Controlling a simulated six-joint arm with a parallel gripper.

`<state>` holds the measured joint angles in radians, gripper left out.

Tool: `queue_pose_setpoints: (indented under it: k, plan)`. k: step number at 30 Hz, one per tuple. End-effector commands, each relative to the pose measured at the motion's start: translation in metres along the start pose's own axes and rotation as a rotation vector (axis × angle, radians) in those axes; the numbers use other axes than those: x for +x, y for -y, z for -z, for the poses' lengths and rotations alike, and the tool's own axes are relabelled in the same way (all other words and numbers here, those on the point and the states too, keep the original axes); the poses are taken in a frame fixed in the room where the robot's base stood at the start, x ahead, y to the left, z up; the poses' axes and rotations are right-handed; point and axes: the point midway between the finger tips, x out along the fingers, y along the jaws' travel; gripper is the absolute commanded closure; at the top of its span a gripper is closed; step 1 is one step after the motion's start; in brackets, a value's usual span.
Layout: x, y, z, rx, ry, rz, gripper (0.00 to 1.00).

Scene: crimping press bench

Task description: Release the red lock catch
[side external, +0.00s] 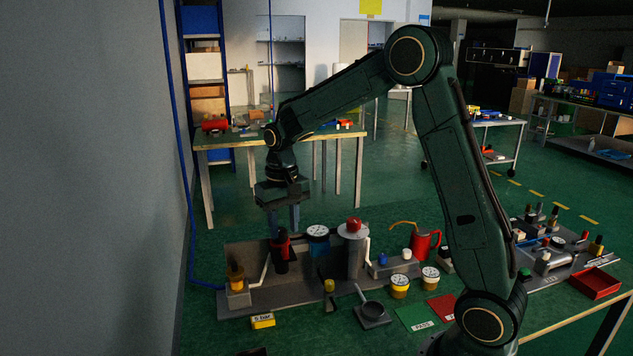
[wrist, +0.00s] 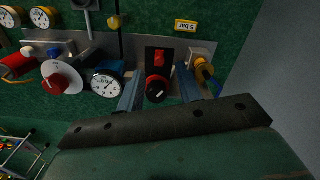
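A red round knob with a dark face (wrist: 157,88) stands on a black block (wrist: 159,54) that carries a smaller red patch. In the side view the red-and-black knob (side external: 280,244) is on the grey fixture plate (side external: 285,293) at the left of the bench. I cannot tell for sure which red part is the lock catch. My gripper (side external: 284,228) points down right above the knob. In the wrist view my gripper (wrist: 160,92) is open, with one finger on each side of the knob. Contact with the knob cannot be made out, and nothing appears held.
Close by are a white dial (side external: 318,233), a white disc with a red button (side external: 353,229) and a yellow-topped post (side external: 235,274). A red jug (side external: 423,244) stands further right. A yellow labelled block (side external: 262,321) lies in front. The grey wall is left.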

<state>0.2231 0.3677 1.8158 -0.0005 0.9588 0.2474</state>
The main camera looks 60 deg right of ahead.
Motion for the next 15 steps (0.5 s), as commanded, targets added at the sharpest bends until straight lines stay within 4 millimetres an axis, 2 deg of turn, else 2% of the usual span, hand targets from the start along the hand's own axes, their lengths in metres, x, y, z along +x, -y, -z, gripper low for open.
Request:
queue_pose_setpoints:
  k: [1, 9, 15]
  plan:
    - [-0.01, 0.0, 0.0, 0.0, -0.005, 0.001, 0.64]
    - [-0.056, 0.0, 0.0, -0.001, -0.003, 0.001, 0.64]
    - [-0.079, 0.0, 0.0, -0.001, -0.001, 0.001, 0.64]
